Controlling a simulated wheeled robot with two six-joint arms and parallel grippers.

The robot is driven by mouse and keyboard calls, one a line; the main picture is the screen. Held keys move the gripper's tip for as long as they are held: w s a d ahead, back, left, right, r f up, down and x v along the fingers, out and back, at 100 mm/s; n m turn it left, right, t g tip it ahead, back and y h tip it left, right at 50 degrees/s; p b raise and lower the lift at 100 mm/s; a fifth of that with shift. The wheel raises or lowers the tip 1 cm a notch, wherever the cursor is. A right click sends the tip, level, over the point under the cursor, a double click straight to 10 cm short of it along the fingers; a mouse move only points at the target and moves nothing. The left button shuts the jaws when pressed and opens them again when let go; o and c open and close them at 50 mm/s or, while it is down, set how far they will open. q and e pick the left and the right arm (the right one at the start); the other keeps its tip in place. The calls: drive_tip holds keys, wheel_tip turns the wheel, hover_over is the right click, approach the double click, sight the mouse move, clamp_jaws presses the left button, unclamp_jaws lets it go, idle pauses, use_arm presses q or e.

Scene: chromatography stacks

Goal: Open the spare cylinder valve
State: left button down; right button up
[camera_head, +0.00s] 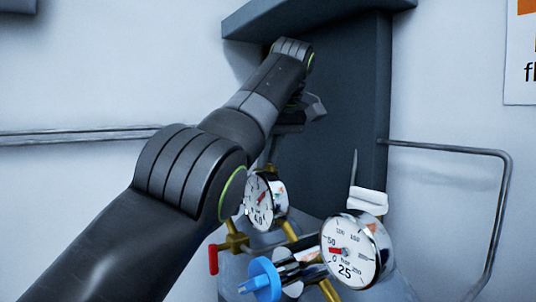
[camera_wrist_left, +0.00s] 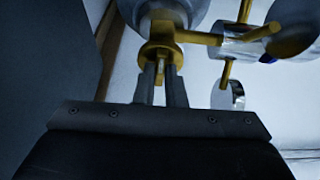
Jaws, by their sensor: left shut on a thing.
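In the left wrist view my left gripper (camera_wrist_left: 160,70) is shut on a brass valve piece (camera_wrist_left: 158,48), with a narrow finger on each side of its stem. A round grey body (camera_wrist_left: 170,14) is beyond it, and a brass pipe (camera_wrist_left: 200,38) runs off to the right. In the head view my left arm reaches up from the lower left and bends down behind the gauges. My fingertips and the piece they hold are hidden there. I cannot tell how far the valve is turned. My right gripper is not in view.
In the head view, two gauges, a smaller one (camera_head: 260,203) and a larger one (camera_head: 345,256), stand close below my arm. A blue knob (camera_head: 262,280) and a red handle (camera_head: 213,259) are beside them. A dark panel (camera_head: 350,110) is behind. A metal rail (camera_head: 500,210) is at right.

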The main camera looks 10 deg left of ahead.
use_arm(q)
drive_tip(key=c, duration=1.5)
unclamp_jaws()
drive_tip(key=p+v, duration=0.5)
drive_tip(key=v, duration=0.2)
drive_tip(key=shift+r, duration=0.2)
drive_tip(key=shift+d, duration=0.1)
